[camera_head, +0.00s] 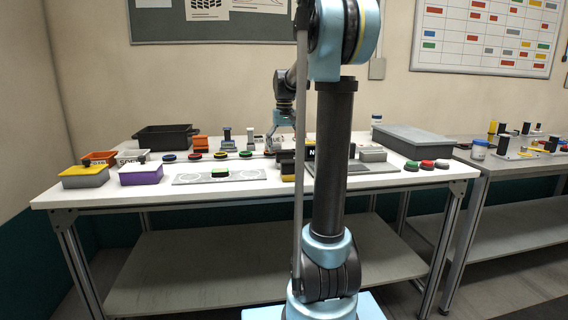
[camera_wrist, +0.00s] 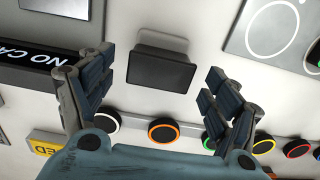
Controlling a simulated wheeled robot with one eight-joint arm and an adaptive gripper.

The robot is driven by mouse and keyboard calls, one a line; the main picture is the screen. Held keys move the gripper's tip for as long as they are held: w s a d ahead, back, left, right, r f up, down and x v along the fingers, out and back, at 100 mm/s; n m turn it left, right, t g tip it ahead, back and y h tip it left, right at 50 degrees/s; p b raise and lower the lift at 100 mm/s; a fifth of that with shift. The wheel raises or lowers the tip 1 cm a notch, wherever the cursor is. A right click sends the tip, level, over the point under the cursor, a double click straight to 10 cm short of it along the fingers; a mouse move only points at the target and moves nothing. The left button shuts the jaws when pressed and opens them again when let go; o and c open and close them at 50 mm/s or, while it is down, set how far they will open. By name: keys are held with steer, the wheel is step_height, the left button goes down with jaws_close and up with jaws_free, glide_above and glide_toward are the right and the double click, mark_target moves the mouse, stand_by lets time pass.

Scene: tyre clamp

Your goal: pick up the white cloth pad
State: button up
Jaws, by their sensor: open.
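A round dark disc with a white rim (camera_wrist: 107,121) lies on the white table in the wrist view, at the left end of a row of colour-rimmed discs. It is the only white-marked pad that I can make out, and I cannot tell if it is cloth. My gripper (camera_wrist: 147,78) is open and empty above the table. The white-rimmed disc is low in that view, near the left finger. In the head view my gripper (camera_head: 279,142) is small over the back middle of the table, and I cannot pick out the white-rimmed disc there.
An orange-rimmed disc (camera_wrist: 163,131) and a green-rimmed one (camera_wrist: 209,142) are in the same row. A dark block (camera_wrist: 160,70) stands between my fingers' view. A black NO CA... sign (camera_wrist: 40,62) is at left. A grey plate (camera_head: 190,180) lies at the table's front.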

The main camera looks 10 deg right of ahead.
steer(key=shift+f, duration=2.35)
steer(key=c, duration=1.2)
